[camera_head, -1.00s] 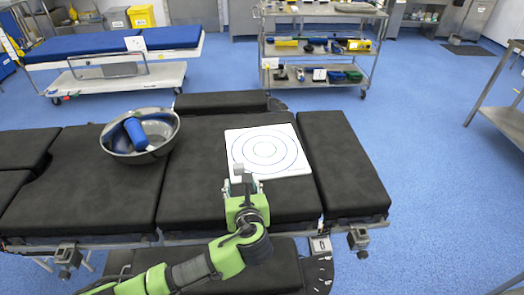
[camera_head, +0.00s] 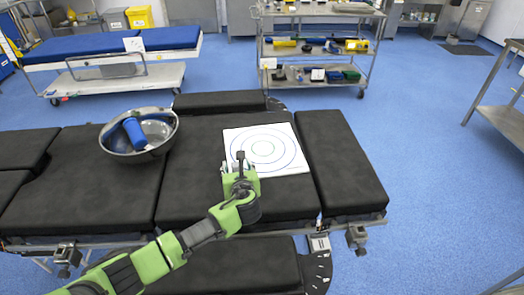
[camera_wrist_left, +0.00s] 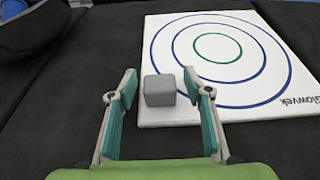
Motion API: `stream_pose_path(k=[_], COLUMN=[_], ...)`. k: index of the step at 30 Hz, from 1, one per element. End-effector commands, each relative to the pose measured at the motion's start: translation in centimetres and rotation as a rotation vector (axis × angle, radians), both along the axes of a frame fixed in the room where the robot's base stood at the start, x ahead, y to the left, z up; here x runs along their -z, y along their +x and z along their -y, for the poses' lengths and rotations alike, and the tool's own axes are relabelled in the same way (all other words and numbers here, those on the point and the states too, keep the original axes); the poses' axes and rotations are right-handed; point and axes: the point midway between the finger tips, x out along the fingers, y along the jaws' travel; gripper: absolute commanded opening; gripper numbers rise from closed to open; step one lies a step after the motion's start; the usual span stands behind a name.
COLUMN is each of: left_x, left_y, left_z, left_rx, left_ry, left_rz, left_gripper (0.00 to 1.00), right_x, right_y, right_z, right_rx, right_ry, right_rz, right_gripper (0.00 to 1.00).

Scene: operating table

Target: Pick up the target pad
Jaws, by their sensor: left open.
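The target pad (camera_head: 285,150) is a white square with blue rings and a green centre ring. It lies flat on the black operating table (camera_head: 345,165). In the left wrist view the pad (camera_wrist_left: 275,65) fills the upper right. My left gripper (camera_head: 239,168) is open over the pad's near left edge and hides part of it. In the left wrist view the open fingers (camera_wrist_left: 160,85) stand apart, with a small grey block (camera_wrist_left: 159,95) between them at the pad's near left corner. My right gripper is not in view.
A metal bowl (camera_head: 115,146) with a blue bottle-like object (camera_head: 135,132) in it stands left of the pad. A shelved cart (camera_head: 285,87) with several small items stands behind the table. The table right of the pad is clear.

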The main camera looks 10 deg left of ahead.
Motion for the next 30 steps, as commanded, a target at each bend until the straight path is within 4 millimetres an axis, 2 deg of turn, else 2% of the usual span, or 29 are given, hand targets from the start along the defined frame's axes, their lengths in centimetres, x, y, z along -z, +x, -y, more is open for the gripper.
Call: stream_pose_path(k=[5, 6, 11, 23, 26, 30], left_x=[0.0, 0.0, 0.0, -0.5, -1.4, -3.9], left_y=[0.0, 0.0, 0.0, 0.1, 0.1, -0.2], left_z=[0.0, 0.0, 0.0, 0.0, 0.0, 0.1], left_rx=[0.000, 0.000, 0.000, 0.000, 0.000, 0.003], left_ry=[0.000, 0.000, 0.000, -0.001, -0.003, -0.002], left_rz=[-0.001, -0.001, -0.001, 0.004, 0.005, 0.007], left_gripper=[0.46, 0.41, 0.00, 0.00, 0.00, 0.00], right_x=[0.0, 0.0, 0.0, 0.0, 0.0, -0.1], right_y=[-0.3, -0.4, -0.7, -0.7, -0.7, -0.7], right_z=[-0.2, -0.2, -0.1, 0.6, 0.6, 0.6], right_rx=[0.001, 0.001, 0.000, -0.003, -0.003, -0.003], right_ry=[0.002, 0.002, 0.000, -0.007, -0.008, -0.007], right_rz=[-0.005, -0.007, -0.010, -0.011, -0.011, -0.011], right_gripper=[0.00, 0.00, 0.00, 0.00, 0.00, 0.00])
